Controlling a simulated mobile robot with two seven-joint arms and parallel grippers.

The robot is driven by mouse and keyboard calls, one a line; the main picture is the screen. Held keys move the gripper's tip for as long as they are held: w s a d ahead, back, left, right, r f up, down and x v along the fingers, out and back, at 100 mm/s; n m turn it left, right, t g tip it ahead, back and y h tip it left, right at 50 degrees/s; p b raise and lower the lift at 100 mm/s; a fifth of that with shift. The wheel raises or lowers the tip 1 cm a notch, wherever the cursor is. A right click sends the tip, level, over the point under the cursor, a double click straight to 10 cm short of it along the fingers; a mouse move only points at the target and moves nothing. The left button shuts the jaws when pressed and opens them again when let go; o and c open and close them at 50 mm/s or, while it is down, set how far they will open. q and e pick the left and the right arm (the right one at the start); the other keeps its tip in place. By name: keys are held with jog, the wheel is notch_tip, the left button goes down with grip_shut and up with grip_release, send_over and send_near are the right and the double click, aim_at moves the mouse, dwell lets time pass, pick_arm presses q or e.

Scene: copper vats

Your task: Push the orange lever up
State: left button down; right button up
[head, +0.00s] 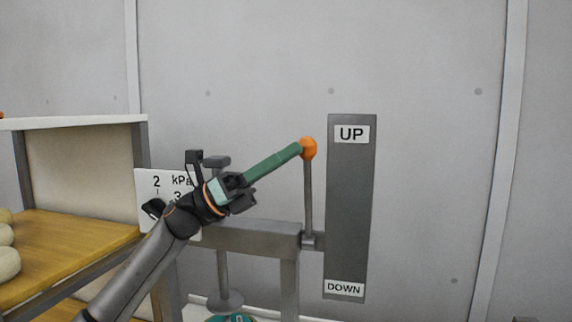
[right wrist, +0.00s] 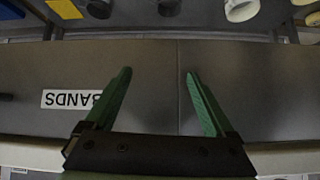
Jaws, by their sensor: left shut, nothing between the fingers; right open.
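The lever has an orange knob (head: 309,149) on top of a thin grey rod (head: 308,200). In the head view the rod stands upright on a grey frame, just left of a dark panel (head: 351,205) marked UP at the top and DOWN at the bottom. The knob is level with the UP label. My left gripper (head: 300,148) is shut with nothing in it. Its green fingers reach up and right, and their tips meet the left side of the knob in the picture. Whether they press on it I cannot tell. My right gripper (right wrist: 157,88) is open and empty in the right wrist view.
A white gauge plate (head: 150,185) marked kPa stands behind my left wrist. A shelf unit (head: 75,228) with pale round things is at the left. In the right wrist view a grey surface (right wrist: 290,85) with a BANDS label lies below the fingers.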

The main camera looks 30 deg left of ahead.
pick_arm(q)
jog(key=shift+w+a+r, duration=0.1)
jog(key=shift+w+r, duration=0.1)
jog(key=shift+w, duration=0.15)
pick_arm(e)
jog(key=shift+w+a, duration=0.15)
jog(key=shift+w, duration=0.15)
pick_arm(q)
jog(key=shift+f, duration=0.1)
pick_arm(e)
jog(key=shift+f, duration=0.1)
